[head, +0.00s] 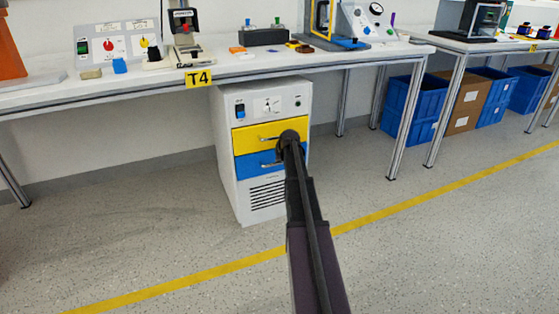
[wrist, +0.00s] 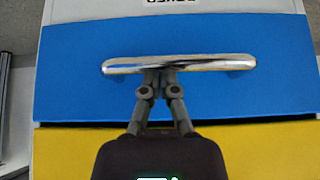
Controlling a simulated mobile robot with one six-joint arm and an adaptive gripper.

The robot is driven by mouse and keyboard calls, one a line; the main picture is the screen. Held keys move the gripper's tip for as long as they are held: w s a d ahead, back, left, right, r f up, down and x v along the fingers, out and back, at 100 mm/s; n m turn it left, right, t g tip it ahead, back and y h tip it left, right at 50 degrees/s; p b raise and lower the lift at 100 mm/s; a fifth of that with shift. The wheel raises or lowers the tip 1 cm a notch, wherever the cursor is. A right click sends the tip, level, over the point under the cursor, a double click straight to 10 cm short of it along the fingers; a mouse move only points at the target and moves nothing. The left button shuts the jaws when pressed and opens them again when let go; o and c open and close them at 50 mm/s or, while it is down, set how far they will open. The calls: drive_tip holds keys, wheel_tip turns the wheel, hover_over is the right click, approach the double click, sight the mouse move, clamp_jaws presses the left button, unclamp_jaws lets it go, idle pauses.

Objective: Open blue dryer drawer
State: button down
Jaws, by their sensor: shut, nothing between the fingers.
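The white dryer cabinet (head: 232,190) stands under the table, with a yellow drawer (head: 255,133) above a blue drawer (head: 250,169). The blue drawer looks flush with the front in the head view. In the wrist view, which is upside down, the blue drawer (wrist: 75,90) lies above the yellow drawer (wrist: 265,150). Its shiny bar handle (wrist: 210,64) runs across the picture. My gripper (wrist: 160,75) is at the middle of this handle, fingertips together with nothing between them. Whether they touch the bar is unclear. In the head view my arm hides part of the drawers.
The cabinet's top panel has a blue switch (head: 240,111) and a dial (head: 268,104). The table (head: 130,93) above carries several devices, and a T4 label (head: 199,78) hangs on its edge. Blue bins (head: 415,108) stand to the right. The floor before the cabinet is clear.

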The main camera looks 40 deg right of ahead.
drive_tip(key=s+a, duration=0.3)
drive_tip(key=s, duration=0.9)
drive_tip(key=s+a, duration=0.3)
drive_tip(key=s, duration=0.9)
drive_tip(key=shift+s, duration=0.35)
drive_tip(key=p+v, duration=0.8)
drive_tip(key=v, duration=0.2)
drive_tip(key=a+r+n+g+y+p, duration=0.1)
drive_tip(key=a+r+g+p, duration=0.15)
drive_tip(key=a, duration=0.95)
drive_tip(key=w+a+r+n+g+p, duration=0.15)
drive_tip(key=a+p, duration=0.25)
drive_tip(key=a, duration=0.9)
drive_tip(key=a+r+g+y+p, duration=0.1)
drive_tip(key=a+r+g+p, duration=0.15)
drive_tip(key=a, duration=0.95)
wheel_tip(320, 180, up, 38)
drive_tip(key=p, duration=3.8)
drive_tip(key=shift+f, duration=0.25)
